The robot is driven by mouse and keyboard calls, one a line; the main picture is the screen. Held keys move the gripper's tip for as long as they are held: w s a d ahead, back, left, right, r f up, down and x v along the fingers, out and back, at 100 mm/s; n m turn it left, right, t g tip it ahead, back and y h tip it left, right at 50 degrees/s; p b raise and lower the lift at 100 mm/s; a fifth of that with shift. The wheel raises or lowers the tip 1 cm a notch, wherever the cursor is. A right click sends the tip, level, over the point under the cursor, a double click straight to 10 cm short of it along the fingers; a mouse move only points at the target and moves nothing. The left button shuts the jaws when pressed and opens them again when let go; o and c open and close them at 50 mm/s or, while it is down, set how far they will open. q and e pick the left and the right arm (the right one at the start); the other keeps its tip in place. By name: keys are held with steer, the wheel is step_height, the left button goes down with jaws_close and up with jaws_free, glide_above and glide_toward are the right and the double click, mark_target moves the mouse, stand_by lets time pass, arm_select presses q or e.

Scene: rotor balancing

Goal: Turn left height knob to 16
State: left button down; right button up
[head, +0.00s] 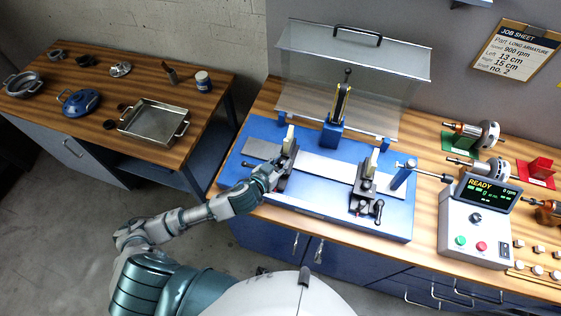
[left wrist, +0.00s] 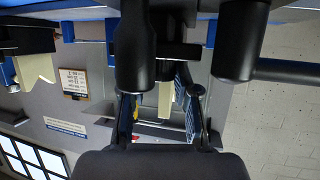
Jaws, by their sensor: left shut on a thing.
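The left support stand (head: 285,177), dark with a cream V-shaped top (head: 289,133), stands on the blue balancing bench (head: 393,225). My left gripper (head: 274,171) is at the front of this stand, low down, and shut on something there. The height knob is hidden by the gripper in the head view, so its setting cannot be read. The left wrist view looks upside down, with the cream V top (left wrist: 165,98) beyond dark cylindrical parts close to the camera. My right gripper is not in view.
The right support stand (head: 366,190) has a similar cream top and a front knob. A clear guard (head: 350,65) is raised behind. The control box (head: 474,222) shows READY. A job sheet (head: 515,50) hangs on the wall. A side table (head: 95,75) holds trays and pans.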

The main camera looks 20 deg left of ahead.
arm_select(q)
steer(key=shift+d+n+t+y+p, duration=0.25)
steer(key=shift+n+y+p, duration=0.3)
steer(key=shift+n+y, duration=1.35)
steer(key=shift+y, duration=0.3)
steer(key=shift+d+n+y, duration=0.1)
steer(key=shift+n+y, duration=0.6)
steer(key=shift+y, duration=0.1)
steer(key=shift+n+y, duration=1.1)
steer(key=shift+y, duration=0.1)
steer(key=shift+g, duration=0.45)
steer(key=c, duration=0.8)
jaws_free()
steer(key=shift+d, duration=0.1)
steer(key=shift+c, duration=0.2)
